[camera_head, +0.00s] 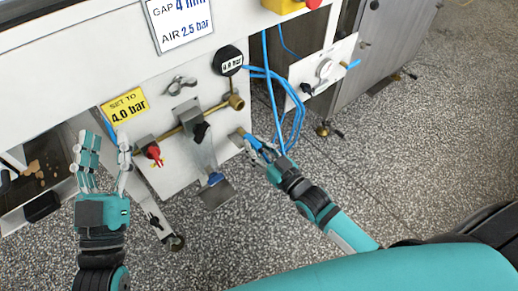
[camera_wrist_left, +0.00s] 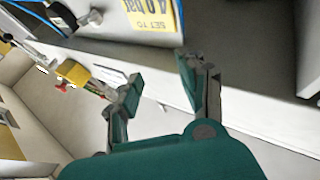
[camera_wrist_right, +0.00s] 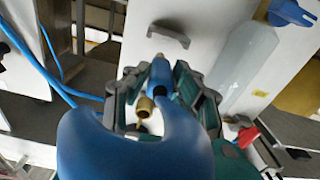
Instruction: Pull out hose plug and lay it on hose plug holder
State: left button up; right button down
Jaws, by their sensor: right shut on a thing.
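My right gripper (camera_head: 258,148) is at the lower right edge of the white panel (camera_head: 205,150), shut on the blue hose plug (camera_wrist_right: 160,78). In the right wrist view the plug sits between the fingers, with brass parts (camera_wrist_right: 145,104) beside it. The blue hose fills the near foreground there. The brass pipe (camera_head: 208,112) ends in a brass fitting (camera_head: 236,101) above and left of this gripper, apart from it. A grey bracket (camera_wrist_right: 168,35) on a white panel may be the plug holder; I cannot tell surely. My left gripper (camera_head: 105,160) is open and empty, left of the panel.
A pressure gauge (camera_head: 230,60), a red valve handle (camera_head: 153,152) and a yellow "4.0 bar" label (camera_head: 125,104) are on the machine. Blue hoses (camera_head: 292,115) hang right of the panel. The speckled floor (camera_head: 400,150) is clear at the right.

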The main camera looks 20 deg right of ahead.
jog(key=shift+w+a+f+b, duration=0.2)
jog(key=shift+w+b, duration=0.1)
jog(key=shift+w, duration=0.2)
pick_arm(q)
jog(key=s+r+t+h+b, duration=0.1)
jog(key=s+r+t, duration=0.3)
jog(key=r, duration=0.1)
jog(key=shift+s+a+r+t+h, duration=0.2)
jog(key=shift+r+t+h, duration=0.1)
jog(key=shift+r, duration=0.1)
pick_arm(e)
jog(key=shift+f, duration=0.85)
jog(key=c, duration=1)
grip_release()
jog(key=shift+f, duration=0.1)
